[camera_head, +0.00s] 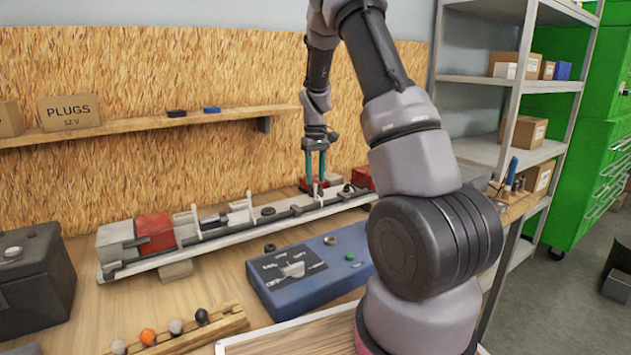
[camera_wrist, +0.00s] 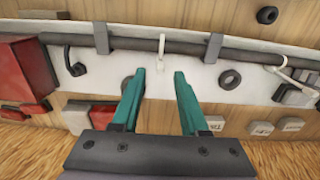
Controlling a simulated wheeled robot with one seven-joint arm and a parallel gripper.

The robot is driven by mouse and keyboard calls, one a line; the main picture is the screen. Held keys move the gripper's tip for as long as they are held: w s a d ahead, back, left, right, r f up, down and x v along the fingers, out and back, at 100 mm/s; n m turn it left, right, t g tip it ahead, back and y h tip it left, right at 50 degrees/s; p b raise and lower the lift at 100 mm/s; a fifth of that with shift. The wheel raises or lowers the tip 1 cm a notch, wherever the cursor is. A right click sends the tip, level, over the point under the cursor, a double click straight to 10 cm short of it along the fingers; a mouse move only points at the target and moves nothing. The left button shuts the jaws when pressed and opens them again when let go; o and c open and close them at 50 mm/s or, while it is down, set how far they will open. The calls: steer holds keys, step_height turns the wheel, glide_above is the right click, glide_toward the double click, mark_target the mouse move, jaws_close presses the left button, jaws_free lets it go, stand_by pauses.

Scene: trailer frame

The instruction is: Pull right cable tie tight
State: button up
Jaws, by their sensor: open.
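My gripper (camera_head: 315,180) points down over the right part of the trailer frame rail. In the wrist view my gripper (camera_wrist: 160,75) shows two teal fingers, open with a gap between them. The right cable tie (camera_wrist: 162,50) is a thin white strip looped on the dark cable (camera_wrist: 140,47), its tail ending near the gap between the fingertips. I cannot tell whether the tail is between them in depth. It also shows in the head view (camera_head: 316,193), just below the fingers. Another white tie (camera_wrist: 285,66) lies further right in the wrist view.
Grey clips (camera_wrist: 213,46) hold the cable beside the tie. A blue box (camera_head: 310,275) stands in front of the rail, and a shelf (camera_head: 150,122) runs behind.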

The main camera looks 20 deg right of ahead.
steer(key=shift+f, duration=0.9)
jaws_close()
